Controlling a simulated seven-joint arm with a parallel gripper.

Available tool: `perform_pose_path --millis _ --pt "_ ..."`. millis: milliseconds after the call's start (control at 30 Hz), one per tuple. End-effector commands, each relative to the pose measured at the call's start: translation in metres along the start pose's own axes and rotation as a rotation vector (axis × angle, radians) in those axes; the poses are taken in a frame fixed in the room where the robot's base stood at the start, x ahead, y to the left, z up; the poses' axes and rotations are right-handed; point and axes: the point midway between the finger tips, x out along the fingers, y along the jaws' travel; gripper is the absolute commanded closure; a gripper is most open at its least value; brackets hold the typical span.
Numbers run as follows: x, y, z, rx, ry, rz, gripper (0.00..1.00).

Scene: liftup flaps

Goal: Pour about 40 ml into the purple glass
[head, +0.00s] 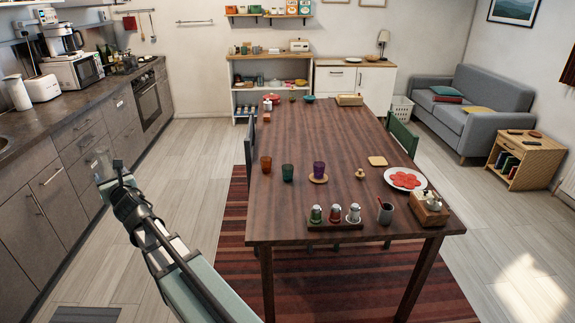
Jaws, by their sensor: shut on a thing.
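The purple glass (319,169) stands upright on a round wooden coaster (318,180) on the dark wooden table. My gripper (117,172) is at the left, away from the table, over the floor by the kitchen counter. It is shut on a clear see-through container (101,163), which looks like a glass or small jug. The container is small and faint here; I cannot tell how much liquid is in it or its exact tilt. My gripper and the container are well left of the purple glass. The inside of the purple glass is too small to read.
An amber glass (266,165) and a teal glass (287,172) stand left of the purple one on the table (330,135). A rack with shakers (335,222) sits near the front edge. A chair (251,140) is at the table's left side. Open floor separates counter and table.

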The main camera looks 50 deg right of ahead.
Motion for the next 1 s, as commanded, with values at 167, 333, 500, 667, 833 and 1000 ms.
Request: perform_pose_path --millis 167,333,500,667,833,1000 --pt "0.012 -0.012 -0.005 -0.002 0.0 -0.024 0.81" --pt "0.022 -0.024 -0.01 -0.001 -0.001 -0.05 0.81" --pt "0.032 -0.036 -0.016 -0.001 -0.001 -0.078 0.81" --pt "0.044 -0.052 -0.022 -0.002 0.0 -0.114 0.81" --pt "0.058 -0.074 -0.029 -0.002 -0.001 -0.162 0.81" --pt "0.079 -0.11 -0.041 -0.001 0.0 -0.245 0.81"
